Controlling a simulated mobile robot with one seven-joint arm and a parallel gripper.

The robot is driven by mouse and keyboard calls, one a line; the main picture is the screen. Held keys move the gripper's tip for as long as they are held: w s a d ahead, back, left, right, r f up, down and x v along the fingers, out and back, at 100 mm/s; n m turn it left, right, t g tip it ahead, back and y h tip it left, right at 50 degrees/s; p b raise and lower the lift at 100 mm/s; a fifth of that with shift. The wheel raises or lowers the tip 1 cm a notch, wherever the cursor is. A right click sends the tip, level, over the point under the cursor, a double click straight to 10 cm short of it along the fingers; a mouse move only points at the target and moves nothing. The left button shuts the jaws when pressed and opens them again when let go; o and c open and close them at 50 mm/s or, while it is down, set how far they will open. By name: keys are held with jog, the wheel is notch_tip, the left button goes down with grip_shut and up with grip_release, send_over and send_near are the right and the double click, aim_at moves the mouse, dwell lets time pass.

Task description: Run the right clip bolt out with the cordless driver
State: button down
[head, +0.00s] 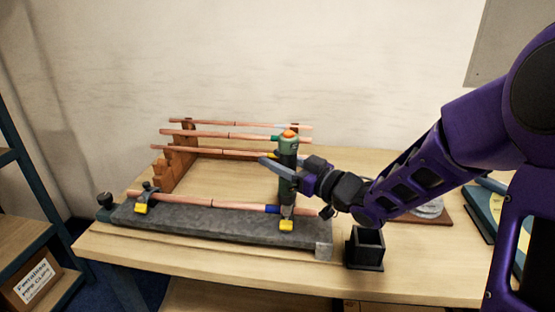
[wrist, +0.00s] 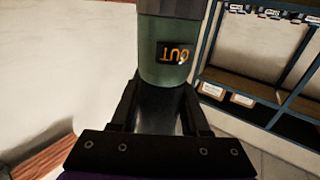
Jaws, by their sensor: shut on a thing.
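My gripper (head: 284,172) is shut on the cordless driver (head: 288,150), a dark green tool with an orange top, held upright. In the wrist view the driver (wrist: 165,50) stands between my fingers (wrist: 158,110) and its label reads "OUT" in orange, upside down. The driver's lower end is over the right clip (head: 286,225), a yellow piece at the right of the grey fixture bar (head: 215,222). Whether its tip touches the bolt cannot be told; the bolt is hidden. The left clip (head: 141,208) is yellow too. A copper pipe (head: 190,200) lies along the bar.
A wooden rack (head: 175,158) holds several copper pipes behind the bar. A black open holder (head: 365,247) stands right of the bar. A brown board with a round grey item (head: 428,209) lies behind my arm. The table's front strip (head: 200,256) is clear.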

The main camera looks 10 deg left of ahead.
jog(key=shift+r+p, duration=1.2)
jog(key=shift+r, duration=1.6)
jog(key=shift+w, duration=0.1)
